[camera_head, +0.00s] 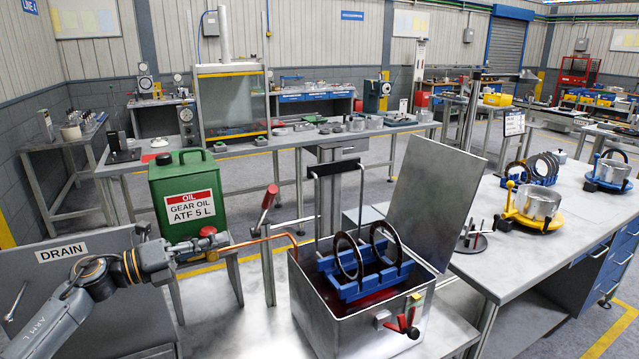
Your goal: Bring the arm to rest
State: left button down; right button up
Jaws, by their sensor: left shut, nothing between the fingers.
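My left arm (100,275) reaches in from the left, in front of the green oil can. My left gripper (218,241) is at its end, shut and empty. A red knob (208,231) shows right at the fingers; I cannot tell whether they touch. A thin copper pipe (265,239) runs from beside the fingertips to the steel tank. My right gripper is out of view.
The open steel tank (352,333) holds a blue rack (365,279) with dark rings; its lid (436,200) stands raised. The green oil can (188,195) stands behind my gripper. A grey DRAIN panel (100,243) is at left. A workbench (560,240) with parts is at right.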

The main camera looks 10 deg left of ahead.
pick_arm(q)
jog(key=s+d+f+n+t+y, duration=0.15)
jog(key=s+f+n+y, duration=0.25)
jog(key=f+n+y, duration=0.7)
jog(key=s+d+f+n+t+y, duration=0.1)
jog(key=s+f+n+t+y, duration=0.45)
jog(key=n, duration=1.05)
jog(key=s+d+f+n+g+h, duration=0.1)
jog(key=s+d+f+n+g, duration=0.1)
jog(key=s+f+g, duration=0.5)
jog(key=s+d+f+n+g, duration=0.1)
jog(key=s+f+n+g, duration=0.2)
jog(key=s, duration=0.7)
jog(key=s+d+f+n+g+h, duration=0.1)
jog(key=s+d+f+n+g, duration=0.1)
jog(key=s+f+g, duration=0.55)
jog(key=s+f+t, duration=0.2)
jog(key=s+f, duration=0.1)
jog(key=f, duration=2.2)
jog(key=s+a+f+g, duration=0.1)
jog(key=s+a+f, duration=0.2)
jog(key=s+f, duration=1.1)
jog(key=shift+s+f+g, duration=0.3)
jog(key=shift+s+g, duration=0.05)
jog(key=shift+s, duration=0.9)
